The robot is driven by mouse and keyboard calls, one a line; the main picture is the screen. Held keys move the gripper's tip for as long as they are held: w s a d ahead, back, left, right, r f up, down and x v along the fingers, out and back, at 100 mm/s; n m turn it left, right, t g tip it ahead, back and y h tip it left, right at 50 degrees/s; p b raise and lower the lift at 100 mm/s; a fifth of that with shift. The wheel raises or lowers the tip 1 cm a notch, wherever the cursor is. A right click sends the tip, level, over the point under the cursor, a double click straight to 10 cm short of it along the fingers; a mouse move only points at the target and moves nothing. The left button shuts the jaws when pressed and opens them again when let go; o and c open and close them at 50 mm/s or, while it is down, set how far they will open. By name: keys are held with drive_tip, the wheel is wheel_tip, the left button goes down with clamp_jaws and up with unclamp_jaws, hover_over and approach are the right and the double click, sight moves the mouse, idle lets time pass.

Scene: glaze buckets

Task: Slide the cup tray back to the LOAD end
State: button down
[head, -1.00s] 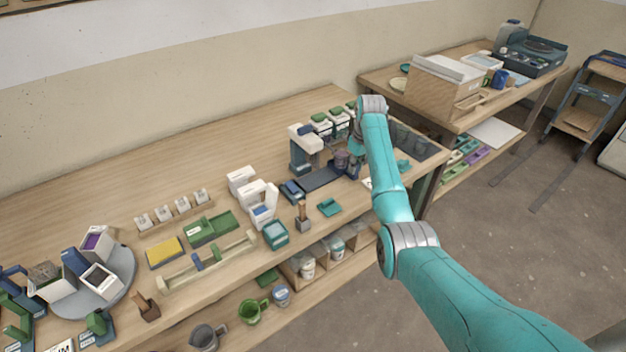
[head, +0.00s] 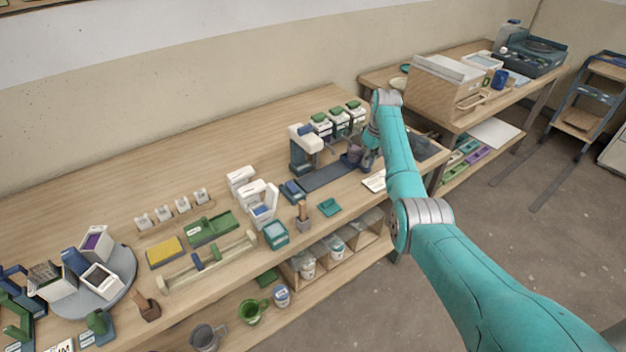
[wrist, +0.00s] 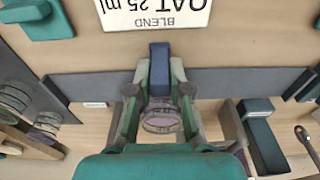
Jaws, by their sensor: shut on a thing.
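The cup tray sits on a long dark rail (head: 322,178) on the bench, at the rail's right end in the head view. A dark grey cup (head: 354,154) stands on it; the cup also shows in the wrist view (wrist: 162,119) as a round, purplish rim. My gripper (wrist: 159,84) is shut on the tray's upright blue handle (wrist: 159,62), with a finger on each side. In the head view my arm partly hides the gripper and tray. The rail (wrist: 95,86) runs across the wrist view to both sides. No LOAD marking is readable.
A white and blue dispenser (head: 304,148) stands by the rail's left end. Several green-topped containers (head: 338,122) stand behind the rail. A white card reading "BLEND OAT 25 ml" (wrist: 150,12) lies beside it.

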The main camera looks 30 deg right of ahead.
drive_tip(key=shift+w+d, duration=0.15)
drive_tip(key=shift+d, duration=1.8)
drive_tip(key=c, duration=1.2)
unclamp_jaws()
drive_tip(key=shift+o, duration=0.2)
wheel_tip(320, 180, up, 7)
